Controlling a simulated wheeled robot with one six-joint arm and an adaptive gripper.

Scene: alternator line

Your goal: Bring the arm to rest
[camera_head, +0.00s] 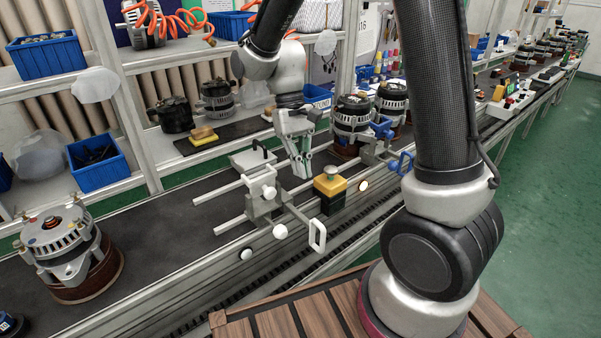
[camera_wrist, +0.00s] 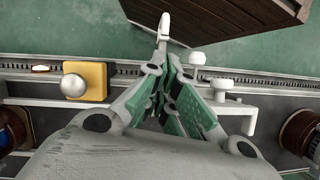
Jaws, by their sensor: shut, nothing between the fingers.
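My gripper (camera_head: 303,172) hangs fingers-down above the conveyor line, just right of the grey clamp fixture (camera_head: 262,200) with white knobs. In the wrist view my gripper (camera_wrist: 165,30) has its two fingers together at the tips, shut and empty. Its green inner pads show. My arm is bent, reaching from the lower right up over the line and down to the gripper. The yellow button box (camera_head: 329,183) is close to the fingertips in the head view; it also shows left of the fingers in the wrist view (camera_wrist: 96,80).
An alternator (camera_head: 62,245) stands on the belt (camera_head: 170,222) at the left. More alternators (camera_head: 352,115) stand behind and right of the gripper, near a blue clamp (camera_head: 400,163). Shelves with blue bins (camera_head: 98,165) line the back. Green floor (camera_head: 560,200) is clear at the right.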

